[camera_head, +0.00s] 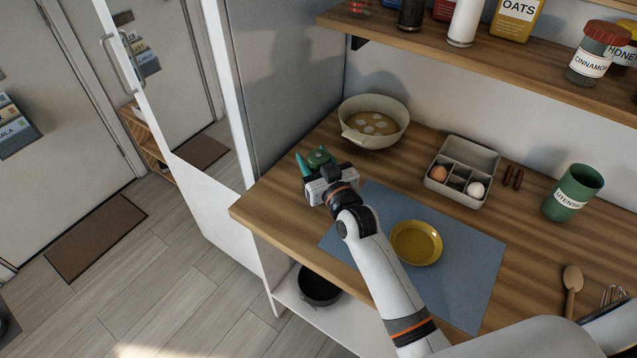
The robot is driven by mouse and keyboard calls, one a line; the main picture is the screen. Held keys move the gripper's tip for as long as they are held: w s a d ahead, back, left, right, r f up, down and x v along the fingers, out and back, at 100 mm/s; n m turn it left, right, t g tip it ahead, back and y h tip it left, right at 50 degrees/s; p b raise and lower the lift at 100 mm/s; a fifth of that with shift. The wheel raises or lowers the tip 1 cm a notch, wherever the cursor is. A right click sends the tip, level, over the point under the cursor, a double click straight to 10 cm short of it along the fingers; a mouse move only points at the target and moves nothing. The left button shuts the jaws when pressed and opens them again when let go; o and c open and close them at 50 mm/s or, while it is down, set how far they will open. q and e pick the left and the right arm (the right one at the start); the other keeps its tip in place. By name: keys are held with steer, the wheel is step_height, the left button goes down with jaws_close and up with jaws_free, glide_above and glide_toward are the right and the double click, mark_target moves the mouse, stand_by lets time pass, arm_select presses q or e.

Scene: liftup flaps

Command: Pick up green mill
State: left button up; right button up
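The green mill (319,157) stands near the left end of the wooden counter, just left of the cream pot. Only its rounded dark green top shows clearly; my gripper hides its lower part. My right gripper (320,164) is at the mill, reaching in from the front. One teal finger stands at the left edge of the gripper, left of the mill, with a small gap at its tip. The other finger is mostly hidden. The fingers look spread, and contact with the mill cannot be seen. My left gripper is out of view.
A cream pot (375,117) stands close behind the mill. A blue mat (465,265) with a yellow plate (416,243) lies to the right. An egg tray (470,157) and green utensil cup (573,192) stand farther right. A shelf (480,60) overhangs the back.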

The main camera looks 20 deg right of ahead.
steer(key=c, duration=0.9)
steer(key=shift+r, duration=0.15)
